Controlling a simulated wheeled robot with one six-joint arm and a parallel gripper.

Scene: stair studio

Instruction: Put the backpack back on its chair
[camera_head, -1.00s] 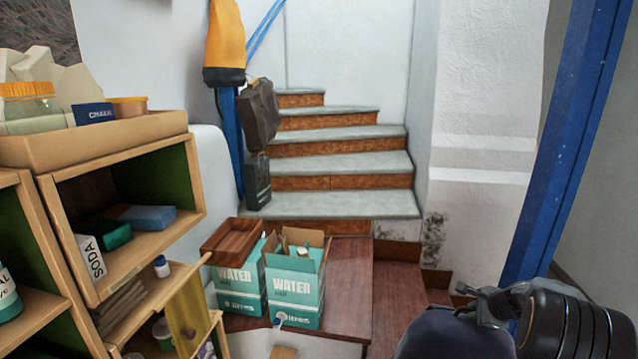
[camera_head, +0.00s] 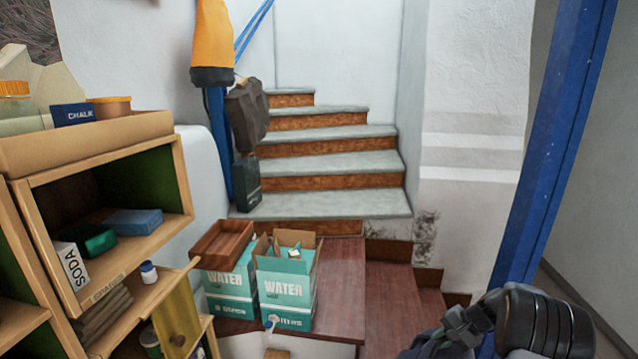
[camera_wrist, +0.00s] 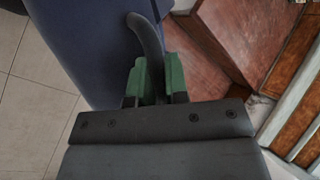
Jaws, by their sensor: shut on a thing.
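My gripper (camera_wrist: 155,82) is shut on the dark loop of the backpack (camera_wrist: 88,40) in the wrist view. The loop stands up between the two green fingertips. The backpack is navy blue and soft-looking, and fills the upper left of the wrist view; its far parts run out of frame. In the head view, my gripper (camera_head: 448,338) is at the bottom right. Only a small dark part of the backpack shows beneath it there, so its lower body is hidden. No chair is visible in either view.
Stairs (camera_head: 330,163) rise behind. A shelf unit (camera_head: 150,240) is at left, a blue post (camera_head: 548,170) at right. Pale tiled floor (camera_wrist: 35,75) lies left in the wrist view.

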